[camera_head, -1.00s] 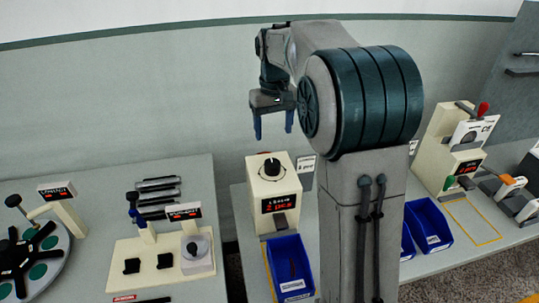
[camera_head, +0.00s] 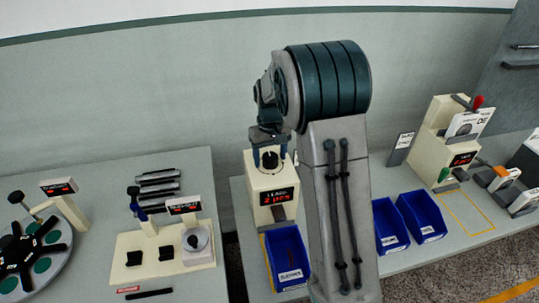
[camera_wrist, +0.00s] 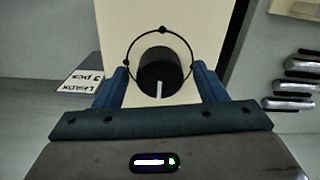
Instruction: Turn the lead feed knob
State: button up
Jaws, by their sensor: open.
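The lead feed knob (camera_wrist: 158,74) is a black round knob with a white pointer line, on top of a cream box (camera_head: 262,183). The pointer lies toward my gripper's palm in the wrist view, inside a thin dark ring with small dots. In the head view the knob (camera_head: 270,160) shows between my blue fingers. My gripper (camera_wrist: 159,82) is open, with one finger on each side of the knob. Gaps show between the fingers and the knob in the wrist view. The box has a display with red characters (camera_head: 276,197), too small to read surely.
A blue bin (camera_head: 287,262) stands in front of the box. Two more blue bins (camera_head: 421,218) lie to the right. A station with a red-topped lever (camera_head: 478,101) is further right. Left are a cream fixture board (camera_head: 125,243) and a round turntable (camera_head: 62,232). A label card (camera_wrist: 80,82) lies beside the box.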

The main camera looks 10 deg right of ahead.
jog(key=shift+f, duration=0.35)
jog(key=c, duration=1)
